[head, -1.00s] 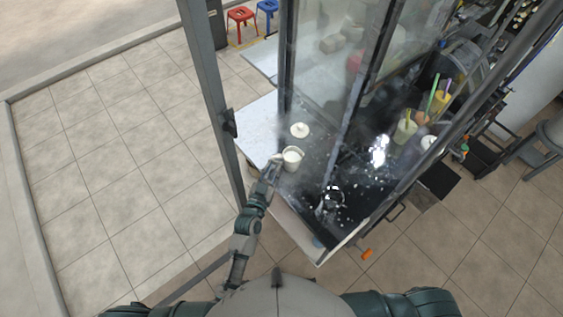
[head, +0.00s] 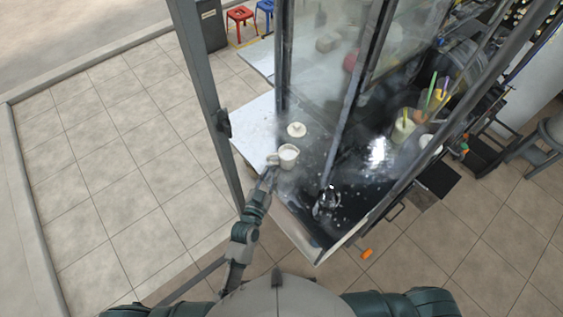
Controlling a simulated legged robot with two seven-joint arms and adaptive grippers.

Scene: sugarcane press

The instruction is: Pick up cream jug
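The cream jug (head: 288,155) is a small white cup-like vessel with its handle on the left. It stands upright on the counter inside the glass stall. A white round lid-like piece (head: 297,130) lies just behind it. My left gripper (head: 268,174) is just in front of and below the jug's handle, at its near left side. The fingers are small and dark here, so I cannot tell whether they are open or touch the handle. My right gripper is not in view.
Metal posts and glass panes frame the counter (head: 262,126); one post (head: 207,95) stands left of my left arm. Cups with straws (head: 403,130) stand to the right. A clear shiny object (head: 326,202) sits on the dark surface. The tiled floor at left is clear.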

